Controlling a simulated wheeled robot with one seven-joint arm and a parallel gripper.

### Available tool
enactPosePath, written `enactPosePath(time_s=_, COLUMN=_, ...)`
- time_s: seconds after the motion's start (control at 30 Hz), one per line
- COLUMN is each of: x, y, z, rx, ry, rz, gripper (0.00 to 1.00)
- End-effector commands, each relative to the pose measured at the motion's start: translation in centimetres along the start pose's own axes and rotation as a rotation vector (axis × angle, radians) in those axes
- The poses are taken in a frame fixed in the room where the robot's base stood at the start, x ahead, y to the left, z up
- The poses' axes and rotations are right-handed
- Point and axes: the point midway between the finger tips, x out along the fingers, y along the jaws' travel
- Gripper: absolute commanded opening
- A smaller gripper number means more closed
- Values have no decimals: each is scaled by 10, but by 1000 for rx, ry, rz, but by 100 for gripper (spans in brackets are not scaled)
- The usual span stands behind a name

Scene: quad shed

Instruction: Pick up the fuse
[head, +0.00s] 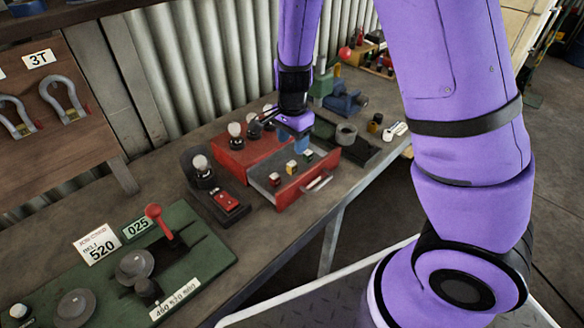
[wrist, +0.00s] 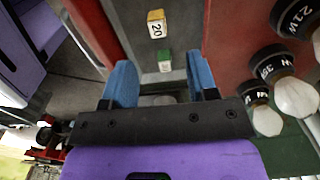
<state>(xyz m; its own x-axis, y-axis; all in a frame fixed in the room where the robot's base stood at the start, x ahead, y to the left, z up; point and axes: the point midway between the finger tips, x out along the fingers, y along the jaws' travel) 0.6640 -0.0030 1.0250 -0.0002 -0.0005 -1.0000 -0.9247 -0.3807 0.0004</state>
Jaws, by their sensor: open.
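Small block-shaped fuses stand in an open red drawer (head: 312,184) at the front of a red box. In the head view I see a yellowish one (head: 291,166), a greenish one (head: 308,154) and a third (head: 274,179) nearer the drawer's left side. In the wrist view a yellow fuse marked 20 (wrist: 156,23) lies ahead of a green fuse (wrist: 164,60). My gripper (head: 293,145) is above the drawer, its blue fingers apart and empty. In the wrist view the green fuse shows just beyond the gap of my gripper (wrist: 160,80).
Bulbs in black holders, one a bulb (head: 235,129), stand on the red box (head: 232,158), close beside my gripper. A bulb tester (head: 203,180) stands left. A green tray (head: 365,150) is right of the drawer.

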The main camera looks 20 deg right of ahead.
Motion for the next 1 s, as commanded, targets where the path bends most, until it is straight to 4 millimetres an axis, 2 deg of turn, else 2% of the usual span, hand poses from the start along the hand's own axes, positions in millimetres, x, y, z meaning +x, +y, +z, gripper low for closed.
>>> enactPosePath(time_s=0.1, x=18, y=1, z=-1, rx=1, ry=0, rz=3, gripper=53)
enactPosePath(time_s=0.37, x=37, y=1, z=0, rx=-1, ry=0, rz=1, gripper=53)
enactPosePath(time_s=0.7, x=79, y=3, z=-2, rx=-1, ry=-1, rz=2, gripper=53)
enactPosePath(time_s=1.0, x=86, y=3, z=-2, rx=-2, ry=0, rz=-1, gripper=53)
